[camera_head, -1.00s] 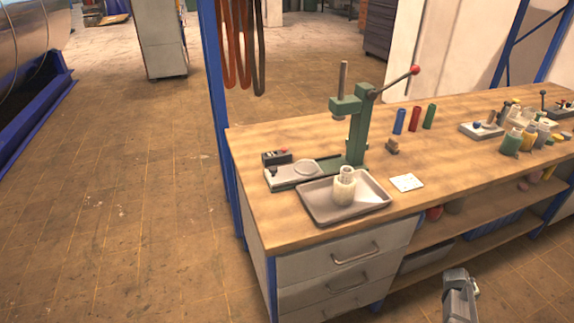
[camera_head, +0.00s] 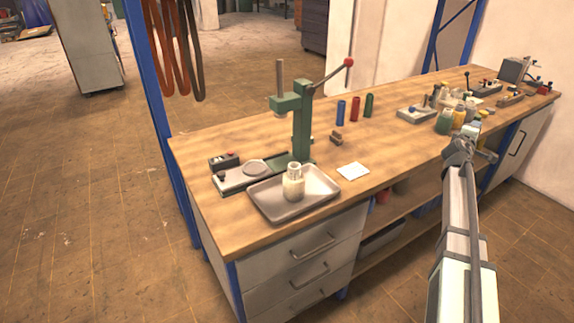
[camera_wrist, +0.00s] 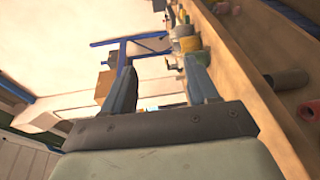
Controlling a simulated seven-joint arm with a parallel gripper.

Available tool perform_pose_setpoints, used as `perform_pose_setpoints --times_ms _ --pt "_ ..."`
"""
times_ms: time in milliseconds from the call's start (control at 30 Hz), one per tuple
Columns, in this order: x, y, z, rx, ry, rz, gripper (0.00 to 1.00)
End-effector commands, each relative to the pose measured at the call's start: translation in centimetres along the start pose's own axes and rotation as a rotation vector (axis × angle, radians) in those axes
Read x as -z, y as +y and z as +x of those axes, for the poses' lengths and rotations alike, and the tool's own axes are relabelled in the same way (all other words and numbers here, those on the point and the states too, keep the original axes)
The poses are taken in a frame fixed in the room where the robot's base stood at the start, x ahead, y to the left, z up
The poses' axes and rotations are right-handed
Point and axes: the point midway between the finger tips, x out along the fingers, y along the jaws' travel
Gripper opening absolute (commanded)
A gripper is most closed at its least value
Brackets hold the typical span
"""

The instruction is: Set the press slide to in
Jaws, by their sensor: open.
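The green press (camera_head: 302,125) stands upright at the back left of the wooden bench, with a red-knobbed lever (camera_head: 333,76) pointing up to the right. Its slide (camera_head: 256,167), a plate with a round pale disc, extends out to the left of the press column. A small dark box with a red button (camera_head: 224,161) is beside it. My gripper (camera_head: 468,143) is raised at the bench's front edge, far right of the press. In the wrist view its two fingers (camera_wrist: 163,88) are apart with nothing between them.
A grey tray (camera_head: 322,200) with a pale bottle (camera_head: 293,184) sits in front of the slide. Several bottles (camera_head: 444,122) crowd the bench beyond my gripper.

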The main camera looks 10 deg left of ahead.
Motion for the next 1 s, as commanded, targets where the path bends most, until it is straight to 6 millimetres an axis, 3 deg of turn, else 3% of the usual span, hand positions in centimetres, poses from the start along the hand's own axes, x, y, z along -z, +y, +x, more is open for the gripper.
perform_pose_setpoints --times_ms 33,167,267,467,767,1000 --pt "0.2 2.0 0.2 -0.027 0.006 -0.015 0.59" --pt "1.4 6.0 0.0 -0.079 0.02 -0.052 0.59" --pt "3.7 8.8 -0.9 -0.103 0.033 -0.071 0.59" --pt "9.9 11.1 -3.8 -0.081 0.057 -0.067 0.59" --pt "21.8 14.1 -11.3 0.003 0.121 -0.056 0.59" --pt "30.9 16.2 -19.4 0.091 0.194 -0.066 0.59"
